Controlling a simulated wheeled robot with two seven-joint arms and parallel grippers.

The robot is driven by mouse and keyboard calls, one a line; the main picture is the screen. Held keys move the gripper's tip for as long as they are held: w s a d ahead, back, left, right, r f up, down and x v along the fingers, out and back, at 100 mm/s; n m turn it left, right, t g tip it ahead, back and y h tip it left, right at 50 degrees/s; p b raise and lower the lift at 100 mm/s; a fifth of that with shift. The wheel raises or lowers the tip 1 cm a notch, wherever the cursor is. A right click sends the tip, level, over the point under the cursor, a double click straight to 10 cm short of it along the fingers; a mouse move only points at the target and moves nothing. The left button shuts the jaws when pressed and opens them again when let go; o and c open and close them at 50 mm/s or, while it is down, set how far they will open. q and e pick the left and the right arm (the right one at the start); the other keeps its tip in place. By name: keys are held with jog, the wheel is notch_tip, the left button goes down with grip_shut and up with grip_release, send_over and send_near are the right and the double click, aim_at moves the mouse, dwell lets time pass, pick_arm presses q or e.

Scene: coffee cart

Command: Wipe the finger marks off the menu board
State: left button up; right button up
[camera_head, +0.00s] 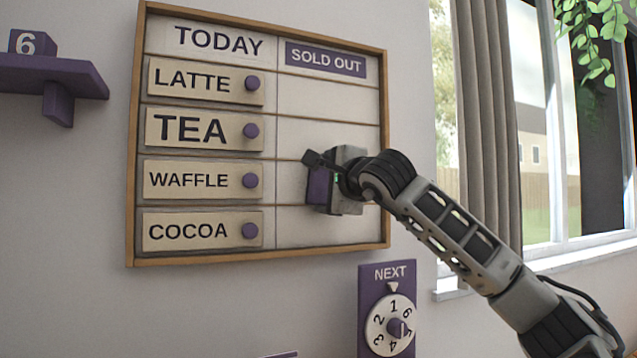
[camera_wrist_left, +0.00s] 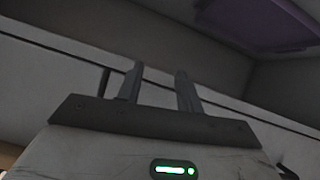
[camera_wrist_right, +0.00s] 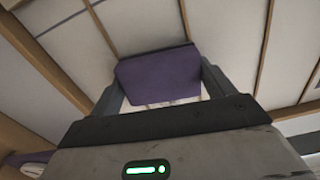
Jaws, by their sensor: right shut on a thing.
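The menu board (camera_head: 330,232) hangs on the wall in the head view, with the plates LATTE, TEA, WAFFLE and COCOA in its left column. The SOLD OUT column on the right is bare of plates. My right gripper (camera_head: 322,182) is at the lower part of that column, shut on a purple block (camera_wrist_right: 160,75), which is at the board face; I cannot tell if it touches. The block also shows in the head view (camera_head: 317,187). I make out no finger marks. My left gripper (camera_wrist_left: 158,85) shows only in its wrist view, fingers apart and empty.
A purple dial marked NEXT (camera_head: 373,287) is on the wall below the board. A purple shelf (camera_head: 50,77) with a block marked 6 (camera_head: 33,43) is at left. A window with a curtain (camera_head: 487,120) and a hanging plant (camera_head: 592,40) is at right.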

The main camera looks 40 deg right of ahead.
jog(key=shift+s+d+p, duration=0.8)
jog(key=shift+s+d, duration=0.6)
jog(key=shift+d, duration=3.15)
jog(key=shift+w+a, duration=0.4)
jog(key=shift+a, duration=0.85)
jog(key=shift+w+a, duration=0.4)
jog(key=shift+a, duration=0.8)
jog(key=shift+w+a, duration=0.4)
jog(key=shift+a, duration=0.85)
jog(key=shift+w+a, duration=0.3)
jog(key=shift+a, duration=0.6)
jog(key=shift+w+a, duration=0.3)
jog(key=shift+a, duration=0.6)
jog(key=shift+s+a+f+b, duration=0.1)
jog(key=shift+s+a+b, duration=0.05)
jog(key=shift+s+b, duration=0.25)
jog(key=b+v, duration=0.1)
jog(key=v, duration=0.2)
jog(key=shift+s, duration=0.25)
jog(key=shift+v, duration=0.8)
